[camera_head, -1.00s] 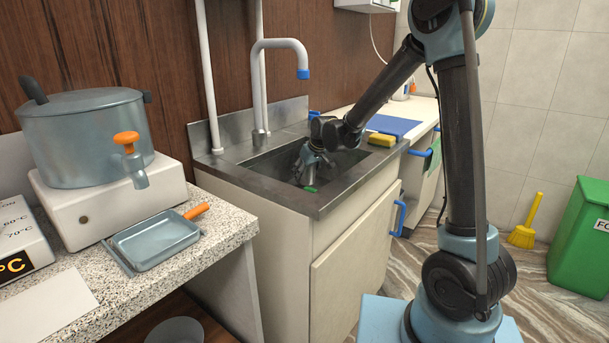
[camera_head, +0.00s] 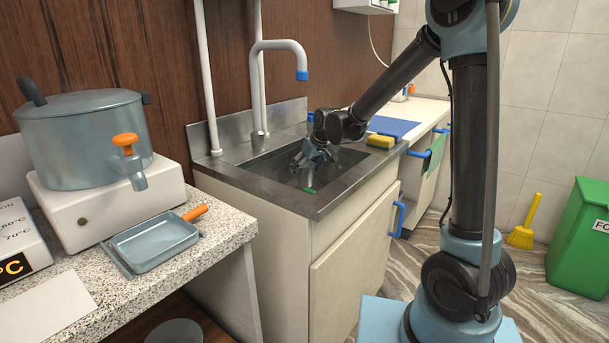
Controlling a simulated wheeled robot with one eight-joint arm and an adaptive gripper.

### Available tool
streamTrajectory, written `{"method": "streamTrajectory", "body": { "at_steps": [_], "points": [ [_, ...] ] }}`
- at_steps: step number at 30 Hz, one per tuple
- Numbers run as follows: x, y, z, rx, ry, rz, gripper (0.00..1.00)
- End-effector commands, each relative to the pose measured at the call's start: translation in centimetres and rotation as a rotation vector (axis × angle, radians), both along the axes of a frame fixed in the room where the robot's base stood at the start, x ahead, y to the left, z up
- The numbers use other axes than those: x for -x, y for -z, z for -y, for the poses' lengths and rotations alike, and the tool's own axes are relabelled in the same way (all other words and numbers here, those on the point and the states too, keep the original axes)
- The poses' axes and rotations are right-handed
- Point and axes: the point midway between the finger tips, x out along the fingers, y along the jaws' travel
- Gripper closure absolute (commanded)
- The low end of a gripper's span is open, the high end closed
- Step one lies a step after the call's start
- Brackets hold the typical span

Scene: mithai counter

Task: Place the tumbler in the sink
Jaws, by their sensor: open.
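The steel sink (camera_head: 240,178) is set in the cabinet at the middle of the view, with a grey tap (camera_head: 262,95) over it. My gripper (camera_head: 305,162) is open, pointing down over the basin, with its fingers spread. A small green patch (camera_head: 310,190) shows in the basin below my gripper, apart from the fingers. I cannot tell whether it is part of the tumbler. No tumbler can be clearly made out. The near wall of the sink hides part of the basin floor.
A large pot (camera_head: 85,140) stands on a white stove at left, beside a shallow tray (camera_head: 150,246) on the speckled counter. A yellow sponge (camera_head: 380,141) lies right of the sink. A green bin (camera_head: 580,240) and a yellow broom (camera_head: 522,235) stand at right.

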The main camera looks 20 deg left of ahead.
Motion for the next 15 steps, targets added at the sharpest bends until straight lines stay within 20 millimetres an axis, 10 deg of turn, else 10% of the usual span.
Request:
{"method": "streamTrajectory", "body": {
  "at_steps": [15],
  "points": [
    [2.2,-5.9,2.6,0.000,0.001,0.000,0.26]
  ]
}}
